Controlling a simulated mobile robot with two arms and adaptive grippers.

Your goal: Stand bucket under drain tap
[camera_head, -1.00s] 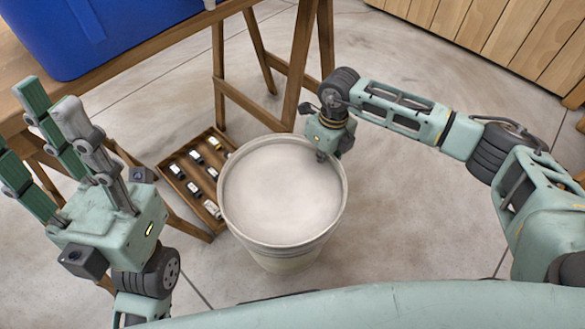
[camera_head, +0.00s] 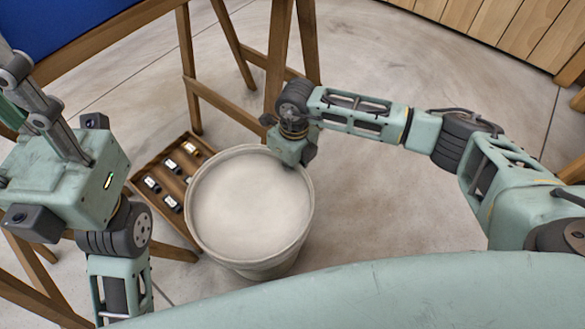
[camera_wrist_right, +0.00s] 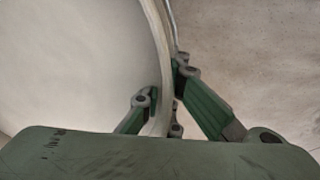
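The pale off-white bucket (camera_head: 250,262) is upright at the centre of the head view, its inside looking empty. My right gripper (camera_head: 298,160) is at its far right rim. In the right wrist view, my right gripper's green fingers (camera_wrist_right: 172,105) straddle the bucket's rim (camera_wrist_right: 158,40), one inside and one outside, closed against it. Whether the bucket's base touches the floor is hidden. My left gripper (camera_head: 28,100) is at the left, away from the bucket, fingers spread and empty, tips cut off by the frame. A blue container (camera_head: 60,20) stands on the table; no tap is visible.
A wooden tray (camera_head: 142,182) with several small dark and white items lies just left of the bucket, partly hidden by it. The wooden table's legs (camera_head: 278,60) and crossbar (camera_head: 222,112) stand behind.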

